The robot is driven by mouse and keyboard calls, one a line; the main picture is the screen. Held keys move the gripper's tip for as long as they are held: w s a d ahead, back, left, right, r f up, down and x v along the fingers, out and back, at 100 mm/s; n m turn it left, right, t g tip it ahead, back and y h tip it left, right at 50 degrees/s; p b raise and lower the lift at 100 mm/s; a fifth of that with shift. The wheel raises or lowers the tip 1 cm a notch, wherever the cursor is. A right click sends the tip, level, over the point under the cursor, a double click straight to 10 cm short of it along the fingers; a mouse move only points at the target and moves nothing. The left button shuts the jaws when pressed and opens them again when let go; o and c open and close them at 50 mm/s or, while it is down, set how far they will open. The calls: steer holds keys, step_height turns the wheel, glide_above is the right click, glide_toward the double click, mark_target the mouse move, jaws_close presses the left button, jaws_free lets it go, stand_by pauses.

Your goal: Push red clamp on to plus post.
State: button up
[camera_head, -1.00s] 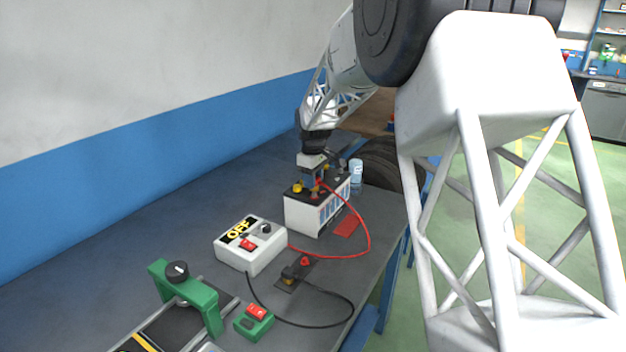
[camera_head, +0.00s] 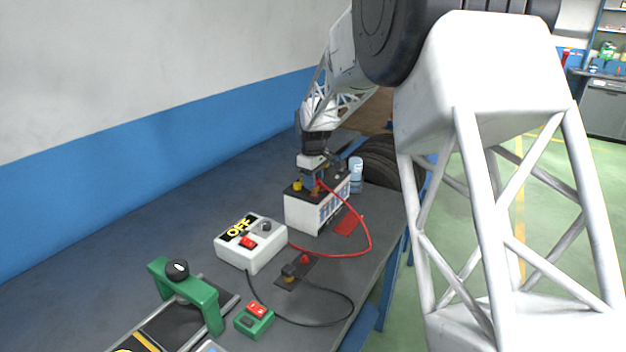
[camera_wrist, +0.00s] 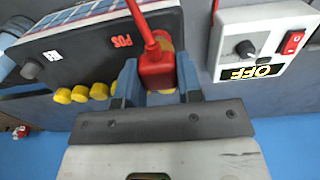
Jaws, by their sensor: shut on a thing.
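The red clamp (camera_wrist: 156,70) is held between the two blue-grey fingers of my gripper (camera_wrist: 157,80) in the wrist view. Its red cable rises from its far end. My gripper (camera_head: 310,180) is over the top of the white battery (camera_head: 303,213) in the head view.
Several yellow caps (camera_wrist: 80,93) line the battery edge. A white box with an OFF label (camera_head: 250,243) stands in front of the battery. The red cable (camera_head: 368,240) loops over the table's right side. A dark plate (camera_head: 296,272) with a black cable lies nearby. A bottle (camera_head: 356,172) stands behind.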

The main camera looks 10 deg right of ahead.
steer(key=shift+f, duration=0.7)
stand_by(1.0)
steer(key=shift+r, duration=1.35)
steer(key=shift+f, duration=1.35)
stand_by(3.2)
steer(key=o, duration=1)
